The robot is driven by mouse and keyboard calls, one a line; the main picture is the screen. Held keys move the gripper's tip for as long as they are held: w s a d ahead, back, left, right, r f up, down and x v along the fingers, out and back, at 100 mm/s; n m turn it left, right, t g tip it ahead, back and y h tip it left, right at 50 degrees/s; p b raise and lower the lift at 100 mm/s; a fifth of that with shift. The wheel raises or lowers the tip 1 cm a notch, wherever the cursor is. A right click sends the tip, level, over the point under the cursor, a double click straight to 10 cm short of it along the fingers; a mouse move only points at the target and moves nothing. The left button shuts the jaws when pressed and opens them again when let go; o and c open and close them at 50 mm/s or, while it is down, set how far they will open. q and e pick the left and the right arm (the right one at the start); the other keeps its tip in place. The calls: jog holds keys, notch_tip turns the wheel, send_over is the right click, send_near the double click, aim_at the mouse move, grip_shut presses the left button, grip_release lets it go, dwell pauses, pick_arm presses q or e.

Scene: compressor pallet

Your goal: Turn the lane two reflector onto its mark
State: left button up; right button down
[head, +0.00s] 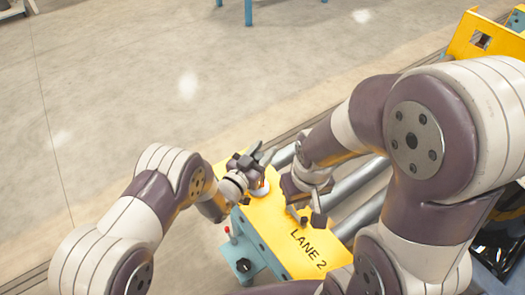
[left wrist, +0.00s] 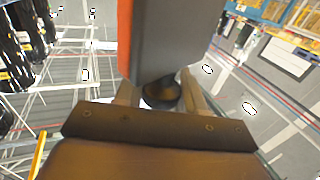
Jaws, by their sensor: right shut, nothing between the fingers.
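The yellow plate lettered LANE 2 (head: 292,238) lies at the lower middle of the head view. Near its far end is a pale round piece (head: 262,188), probably part of the lane two reflector, mostly hidden by my left gripper (head: 250,165). In the left wrist view a grey block with an orange side (left wrist: 172,40) stands before the fingers (left wrist: 160,95), with a dark rounded piece between them. The fingers are apart, but whether they press on anything is unclear. My right gripper (head: 305,212) is shut and empty, low over the plate's middle. I cannot make out the mark.
Grey conveyor rollers (head: 358,183) lie right of the plate, partly behind my right arm. A small red-tipped part (head: 227,231) and a dark knob (head: 243,265) are on the blue-green housing at the plate's left side. A yellow bracket (head: 485,40) stands at upper right. Open floor lies left.

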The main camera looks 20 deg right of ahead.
pick_arm(q)
jog(key=shift+n+t+y, duration=0.6)
jog(key=shift+t+y, duration=0.1)
jog(key=n+t+y, duration=0.2)
jog(key=shift+w+y+b, duration=0.15)
jog(key=shift+y+b, duration=0.15)
jog(key=shift+c, duration=0.3)
jog(key=shift+w+a+r+n+t+y, duration=0.15)
jog(key=shift+n+t+y, duration=0.15)
jog(key=shift+n+y, duration=0.15)
jog(key=shift+a+f+n+t+y, duration=0.15)
jog(key=shift+n+t+y, duration=0.2)
jog(key=shift+y, duration=0.2)
jog(key=shift+r, duration=0.1)
jog(key=o, duration=1)
